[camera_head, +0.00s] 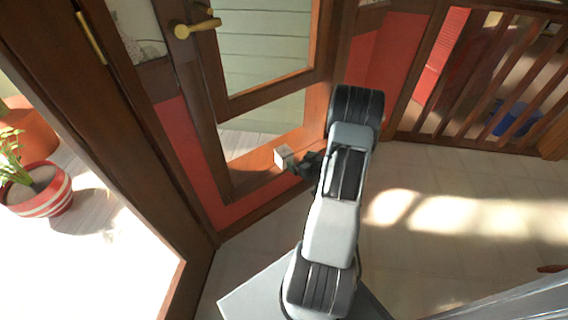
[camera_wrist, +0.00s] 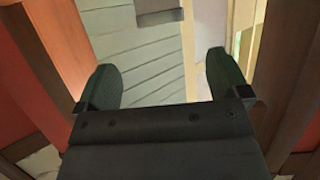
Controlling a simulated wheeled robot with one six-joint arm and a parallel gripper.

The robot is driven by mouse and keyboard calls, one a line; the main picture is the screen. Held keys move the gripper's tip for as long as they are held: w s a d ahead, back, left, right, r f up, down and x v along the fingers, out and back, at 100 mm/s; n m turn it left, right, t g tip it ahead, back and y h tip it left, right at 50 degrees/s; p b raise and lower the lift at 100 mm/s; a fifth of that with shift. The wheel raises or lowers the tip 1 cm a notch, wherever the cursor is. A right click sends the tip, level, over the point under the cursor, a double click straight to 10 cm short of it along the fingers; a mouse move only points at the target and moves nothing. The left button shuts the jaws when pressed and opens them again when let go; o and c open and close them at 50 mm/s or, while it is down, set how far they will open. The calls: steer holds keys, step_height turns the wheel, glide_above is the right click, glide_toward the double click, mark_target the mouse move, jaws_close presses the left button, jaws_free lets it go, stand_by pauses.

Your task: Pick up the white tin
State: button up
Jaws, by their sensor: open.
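The white tin (camera_head: 283,157) is a small, pale, box-like shape in the head view, in front of the door's lower wooden rail. What it rests on cannot be made out. My gripper (camera_head: 299,164) is just to the right of it, pointing left toward it. In the wrist view my gripper (camera_wrist: 161,66) has its two dark fingers wide apart, with nothing held between them. A dark grey block shows at the top middle of that view, beyond the fingertips; I cannot tell whether it is the tin's shaded side.
A wooden door with glass panes (camera_head: 265,60) and a brass handle (camera_head: 197,27) stands behind the tin. A striped pot with a plant (camera_head: 40,190) is at the left, beyond a dark wooden frame. A wooden railing (camera_head: 480,80) is at the upper right.

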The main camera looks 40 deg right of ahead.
mark_target(286, 152)
steer(key=b+x, duration=0.2)
steer(key=x, duration=0.5)
steer(key=shift+w+f, duration=0.25)
steer(key=shift+f, duration=0.05)
steer(key=shift+b+x, duration=1.4)
steer(key=shift+x, duration=1.3)
steer(key=shift+w+r, duration=0.1)
steer(key=shift+r, duration=0.05)
steer(key=shift+c, duration=0.4)
steer(key=c, duration=1.1)
